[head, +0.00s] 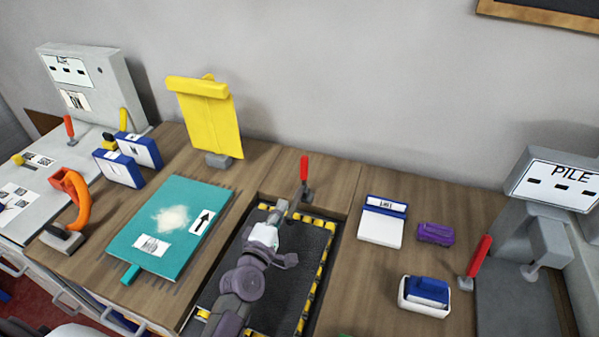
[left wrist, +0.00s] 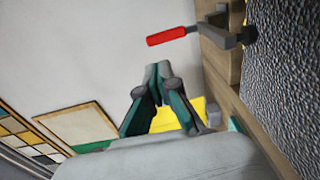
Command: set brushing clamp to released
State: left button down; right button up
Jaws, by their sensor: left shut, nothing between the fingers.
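A toggle clamp with a red handle (head: 304,168) stands at the back edge of the dark, striped bay. Its handle is upright in the head view. In the left wrist view its red handle (left wrist: 167,37) and grey metal arm show beside the rough dark surface. No label marks it as the brushing clamp. My left gripper (head: 283,206) reaches over the bay, fingers shut and empty, just in front of this clamp and apart from the handle. The fingertips (left wrist: 157,72) also show in the left wrist view. My right gripper is not in view.
Another red-handled clamp (head: 479,258) stands by the PILE machine (head: 562,180); one more (head: 69,127) is at the far left. A teal board (head: 190,195) lies left of the bay. A yellow stand (head: 207,115) is behind. A white box (head: 380,230) sits right.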

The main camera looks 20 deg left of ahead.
pick_arm(q)
jog(key=b, duration=0.2)
send_near(302, 167)
jog(key=shift+w+d, duration=0.1)
jog(key=shift+w, duration=0.45)
jog(key=w+b, duration=0.2)
jog(key=w, duration=0.3)
jog(key=shift+w+f, duration=0.15)
jog(key=shift+w, duration=0.1)
jog(key=shift+w+d, duration=0.1)
jog(key=shift+w, duration=0.35)
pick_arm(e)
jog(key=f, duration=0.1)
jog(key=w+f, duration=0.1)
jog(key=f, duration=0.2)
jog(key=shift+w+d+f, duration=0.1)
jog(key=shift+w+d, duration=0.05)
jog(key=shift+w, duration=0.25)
